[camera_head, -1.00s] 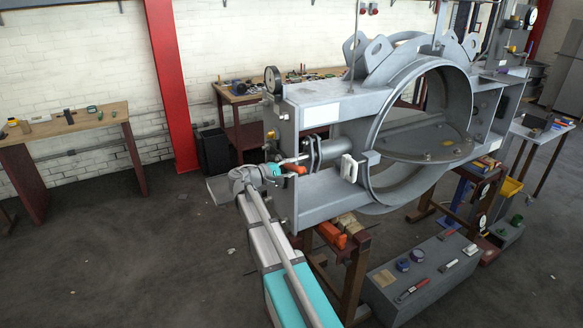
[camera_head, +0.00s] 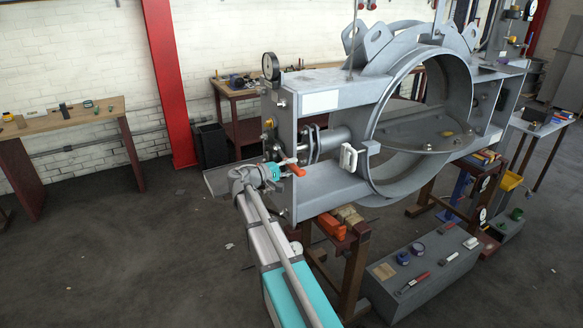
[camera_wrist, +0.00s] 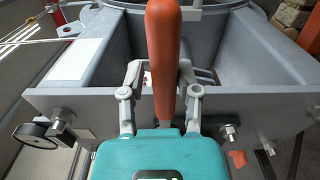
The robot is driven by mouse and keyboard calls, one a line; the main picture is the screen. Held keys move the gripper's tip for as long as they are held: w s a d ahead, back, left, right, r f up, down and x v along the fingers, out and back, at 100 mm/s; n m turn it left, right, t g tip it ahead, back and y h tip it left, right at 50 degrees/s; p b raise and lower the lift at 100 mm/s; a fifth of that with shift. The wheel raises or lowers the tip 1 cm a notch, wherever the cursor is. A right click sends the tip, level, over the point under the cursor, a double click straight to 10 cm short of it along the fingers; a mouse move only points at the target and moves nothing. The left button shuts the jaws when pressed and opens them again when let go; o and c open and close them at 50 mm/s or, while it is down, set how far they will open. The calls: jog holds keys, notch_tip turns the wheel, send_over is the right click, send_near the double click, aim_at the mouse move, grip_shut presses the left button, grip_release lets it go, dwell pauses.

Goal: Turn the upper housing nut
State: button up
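The grey damper housing (camera_head: 335,98) has a flat end plate with bolts and nuts. The upper nut (camera_head: 281,102) is near the plate's top, below a round gauge; in the wrist view it seems to be the left nut (camera_wrist: 62,116). A lower nut (camera_head: 283,212) also shows at the right in the wrist view (camera_wrist: 228,132). My gripper (camera_head: 274,172) is by the plate, between the nuts and apart from both. Its fingers (camera_wrist: 162,78) close in around an orange-handled tool (camera_wrist: 163,50), also in the head view (camera_head: 297,170). The handle hides the fingertips and contact.
A round gauge (camera_head: 270,66) stands on the housing's top corner. A white handle (camera_head: 348,157) sits beside the ring. A grey box (camera_head: 385,292) with loose tools is at lower right.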

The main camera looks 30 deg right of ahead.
jog(key=shift+w+f+m+b, duration=0.1)
jog(key=shift+f+m+b, duration=1.4)
jog(key=shift+f, duration=0.45)
jog(key=shift+w+f+m+b, duration=0.25)
jog(key=shift+f+m+b, duration=0.3)
jog(key=shift+f+b, duration=0.2)
jog(key=shift+w+f+m+b, duration=0.3)
jog(key=shift+f+m+b, duration=0.2)
jog(key=shift+f+b, duration=0.2)
jog(key=shift+w+f+m+b, duration=0.25)
jog(key=shift+f+m+b, duration=0.35)
jog(key=shift+b, duration=0.2)
jog(key=shift+f, duration=0.15)
jog(key=w+f+m+b, duration=0.2)
jog(key=shift+a+f+m+b, duration=0.1)
jog(key=shift+f+m+b, duration=0.15)
jog(key=shift+f+b, duration=0.1)
jog(key=shift+r, duration=0.15)
